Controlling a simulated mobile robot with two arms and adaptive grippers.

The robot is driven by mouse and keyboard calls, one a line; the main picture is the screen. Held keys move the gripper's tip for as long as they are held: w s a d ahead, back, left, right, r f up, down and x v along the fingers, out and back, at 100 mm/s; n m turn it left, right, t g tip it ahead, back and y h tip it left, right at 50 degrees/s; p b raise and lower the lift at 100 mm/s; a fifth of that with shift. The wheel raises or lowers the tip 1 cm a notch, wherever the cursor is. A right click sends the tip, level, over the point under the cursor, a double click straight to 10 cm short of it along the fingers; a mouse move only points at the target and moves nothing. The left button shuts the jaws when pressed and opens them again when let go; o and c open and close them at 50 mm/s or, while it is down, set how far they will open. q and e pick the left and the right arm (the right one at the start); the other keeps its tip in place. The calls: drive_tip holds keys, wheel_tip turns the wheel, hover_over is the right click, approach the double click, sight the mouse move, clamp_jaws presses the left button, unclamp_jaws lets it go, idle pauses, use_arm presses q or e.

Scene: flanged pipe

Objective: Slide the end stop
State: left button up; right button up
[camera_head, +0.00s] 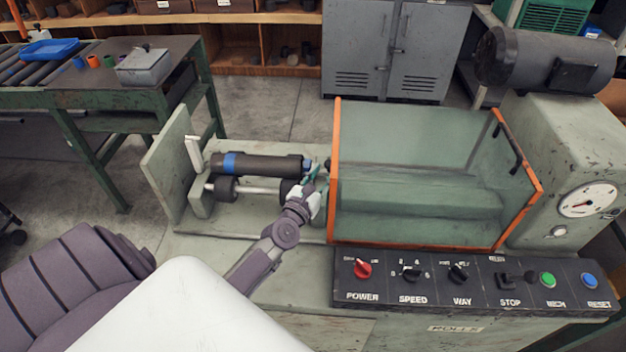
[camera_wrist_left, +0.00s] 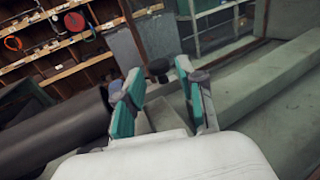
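A dark pipe (camera_head: 262,164) with a blue band lies across the rollers of the machine, left of the orange-framed guard. The pipe also fills the left side of the left wrist view (camera_wrist_left: 55,130). My left gripper (camera_head: 318,174) is at the pipe's right end, by the guard's left edge. In the wrist view its two teal-padded fingers (camera_wrist_left: 160,98) stand apart. A small dark knob (camera_wrist_left: 158,68), which may belong to the end stop, shows between and beyond them. I cannot tell whether the fingers touch anything. My right gripper is not in view.
The clear guard's orange frame (camera_head: 336,170) stands close to the right of my left gripper. A control panel (camera_head: 440,285) with knobs and buttons lies in front. A white lever (camera_head: 194,152) rises at the machine's left. A green bench (camera_head: 150,85) stands behind left.

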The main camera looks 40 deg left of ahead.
use_arm(q)
drive_tip(key=s+d, duration=0.1)
drive_tip(key=s, duration=0.6)
idle(0.4)
